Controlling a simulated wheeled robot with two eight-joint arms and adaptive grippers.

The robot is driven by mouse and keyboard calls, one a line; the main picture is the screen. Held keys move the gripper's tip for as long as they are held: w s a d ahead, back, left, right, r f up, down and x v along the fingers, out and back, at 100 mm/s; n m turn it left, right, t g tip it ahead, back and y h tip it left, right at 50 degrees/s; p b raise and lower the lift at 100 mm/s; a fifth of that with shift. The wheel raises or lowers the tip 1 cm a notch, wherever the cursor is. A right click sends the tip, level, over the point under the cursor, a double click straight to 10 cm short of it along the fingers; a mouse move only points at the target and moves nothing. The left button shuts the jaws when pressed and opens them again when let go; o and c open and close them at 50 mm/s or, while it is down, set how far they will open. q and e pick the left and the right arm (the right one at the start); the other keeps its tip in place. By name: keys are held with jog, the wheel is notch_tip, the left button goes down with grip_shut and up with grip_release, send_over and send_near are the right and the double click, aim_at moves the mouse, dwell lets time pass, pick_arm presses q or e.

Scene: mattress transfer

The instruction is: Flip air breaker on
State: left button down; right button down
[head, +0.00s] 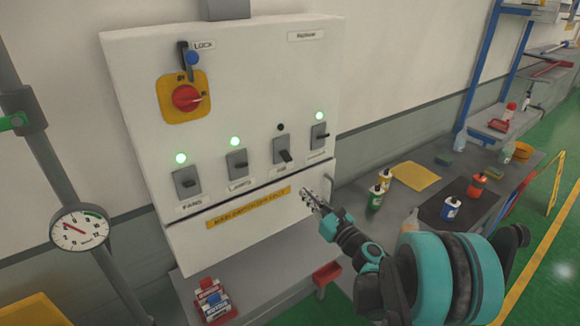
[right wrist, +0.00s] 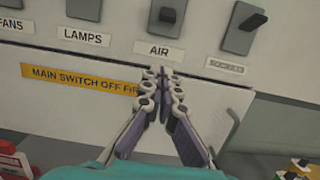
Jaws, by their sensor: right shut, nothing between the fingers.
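The air breaker (head: 282,149) is a grey switch on the white electrical panel, third from the left in its row. Its dark lever points downward, and the small lamp above it is dark. In the right wrist view the air breaker (right wrist: 168,14) is at the top edge, partly cut off, above its AIR label (right wrist: 158,50). My right gripper (head: 308,196) is shut and empty, in front of the lower part of the panel. In the right wrist view its fingertips (right wrist: 162,73) appear just below the AIR label. My left gripper is not in view.
Fans (head: 187,182), lamps (head: 237,162) and sockets (head: 319,136) breakers have green lamps lit. Bottles and a yellow sheet (head: 416,176) lie on the bench to the right.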

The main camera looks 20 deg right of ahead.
aim_at(281, 168)
jog(key=p+x, duration=0.1)
jog(key=x, duration=0.9)
jog(key=shift+w+a, duration=0.1)
jog(key=r, duration=0.1)
jog(key=s+r, duration=0.1)
jog(key=r, duration=0.1)
jog(key=shift+s+d+p, duration=0.35)
jog(key=shift+s, duration=0.05)
jog(key=shift+s+r, duration=0.2)
jog(key=shift+r, duration=0.1)
jog(key=shift+w, duration=0.1)
jog(key=shift+f, duration=0.1)
